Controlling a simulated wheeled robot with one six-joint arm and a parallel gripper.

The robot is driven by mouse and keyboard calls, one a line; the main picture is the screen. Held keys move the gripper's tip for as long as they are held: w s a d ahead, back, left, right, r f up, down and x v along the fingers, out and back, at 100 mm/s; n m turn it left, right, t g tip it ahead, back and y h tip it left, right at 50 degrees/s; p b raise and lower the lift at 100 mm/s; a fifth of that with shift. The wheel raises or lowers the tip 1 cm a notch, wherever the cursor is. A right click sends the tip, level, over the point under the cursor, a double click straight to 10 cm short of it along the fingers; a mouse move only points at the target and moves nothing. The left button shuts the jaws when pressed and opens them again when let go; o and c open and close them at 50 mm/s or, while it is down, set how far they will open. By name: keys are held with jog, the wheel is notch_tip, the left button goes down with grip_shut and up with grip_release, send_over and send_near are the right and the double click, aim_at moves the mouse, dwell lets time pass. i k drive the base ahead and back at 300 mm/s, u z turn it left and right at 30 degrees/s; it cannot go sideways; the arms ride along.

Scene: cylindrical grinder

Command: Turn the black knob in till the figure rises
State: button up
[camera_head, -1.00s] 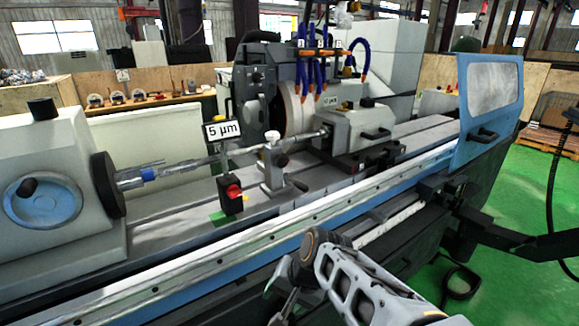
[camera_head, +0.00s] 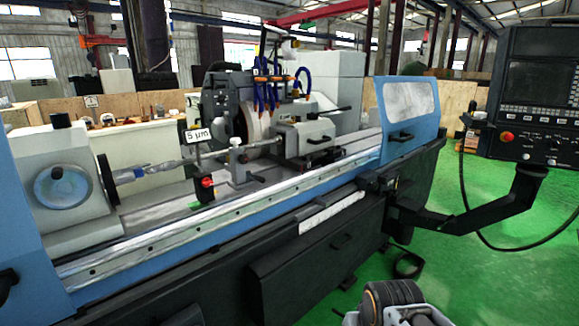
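The grinder's bed (camera_head: 225,212) runs across the view. A white sign reading "5 µm" (camera_head: 198,134) stands above the workpiece shaft (camera_head: 165,166). A steady rest (camera_head: 237,160) stands at the shaft, with a small black knob (camera_head: 257,178) low on its near side. I cannot tell for sure which one the task means. Only a link of my arm shows at the bottom edge, well away from all of them. My gripper is out of view.
A control panel (camera_head: 540,95) hangs at the right on a black arm (camera_head: 490,210). A blue door with a window (camera_head: 409,105) stands at the bed's right end. A black box with a red part (camera_head: 206,188) sits by the steady rest. Green floor (camera_head: 470,270) is open at right.

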aim_at(244, 158)
jog(key=u, duration=1.2)
jog(key=i, duration=0.85)
jog(key=u, duration=0.25)
